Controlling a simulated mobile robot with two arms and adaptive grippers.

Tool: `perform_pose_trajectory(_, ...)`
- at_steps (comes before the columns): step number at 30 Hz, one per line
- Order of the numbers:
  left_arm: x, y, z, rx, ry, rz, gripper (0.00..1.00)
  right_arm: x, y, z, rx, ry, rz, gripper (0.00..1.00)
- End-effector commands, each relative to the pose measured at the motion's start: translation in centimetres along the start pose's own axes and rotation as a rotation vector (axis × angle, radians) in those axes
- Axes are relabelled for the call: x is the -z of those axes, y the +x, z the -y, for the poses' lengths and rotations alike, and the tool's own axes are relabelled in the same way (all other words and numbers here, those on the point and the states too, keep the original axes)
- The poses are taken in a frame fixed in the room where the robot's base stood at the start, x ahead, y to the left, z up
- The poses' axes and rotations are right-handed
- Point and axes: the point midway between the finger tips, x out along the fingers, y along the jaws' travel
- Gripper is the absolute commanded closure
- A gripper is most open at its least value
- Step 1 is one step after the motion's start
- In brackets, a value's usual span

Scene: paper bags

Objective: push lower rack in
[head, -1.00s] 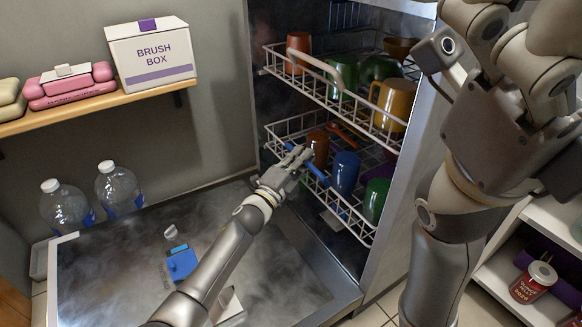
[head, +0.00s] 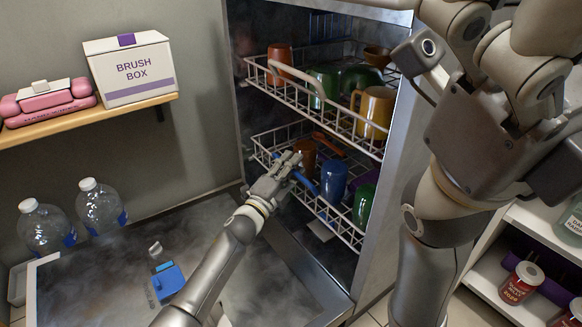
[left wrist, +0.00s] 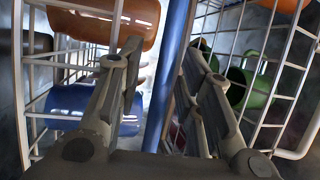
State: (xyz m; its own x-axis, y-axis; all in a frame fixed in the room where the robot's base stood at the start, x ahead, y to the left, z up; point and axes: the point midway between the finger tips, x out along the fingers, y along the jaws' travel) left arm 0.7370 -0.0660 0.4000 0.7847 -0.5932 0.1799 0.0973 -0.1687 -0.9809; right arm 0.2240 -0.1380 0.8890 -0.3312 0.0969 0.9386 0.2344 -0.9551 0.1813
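The lower rack (head: 345,232) is a white wire basket sticking out of the dishwasher below the upper rack. It holds a brown-orange mug (head: 304,158), a blue mug (head: 334,181) and a green mug (head: 363,205). A blue bar (head: 306,184) runs along its front; it also shows in the left wrist view (left wrist: 170,75). My left gripper (head: 290,168) is at this bar. In the left wrist view my left gripper's fingers (left wrist: 162,75) are apart, one on each side of the bar. My right arm fills the upper right; its fingers are not seen.
The upper rack (head: 297,97) holds several mugs and is also partly out. The open door (head: 88,290) lies flat, with a blue object (head: 168,281) on it. Bottles (head: 101,207) stand at the left, below a shelf with a brush box (head: 130,69). Shelves with a can (head: 521,283) are at the right.

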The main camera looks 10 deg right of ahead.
Motion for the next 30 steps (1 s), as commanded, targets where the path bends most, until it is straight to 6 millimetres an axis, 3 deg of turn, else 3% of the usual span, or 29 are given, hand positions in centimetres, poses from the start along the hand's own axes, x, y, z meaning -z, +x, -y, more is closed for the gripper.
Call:
perform_pose_trajectory(11, -0.2, -1.5, -0.1, -0.001, 0.002, 0.002, 0.66, 0.0, 0.0, -0.1, -0.002, -0.001, 0.001, 0.02)
perform_pose_trajectory(30, 0.0, -10.6, -0.1, -0.001, -0.001, -0.001, 0.66, 0.0, 0.0, 0.0, -0.001, -0.001, 0.001, 0.02)
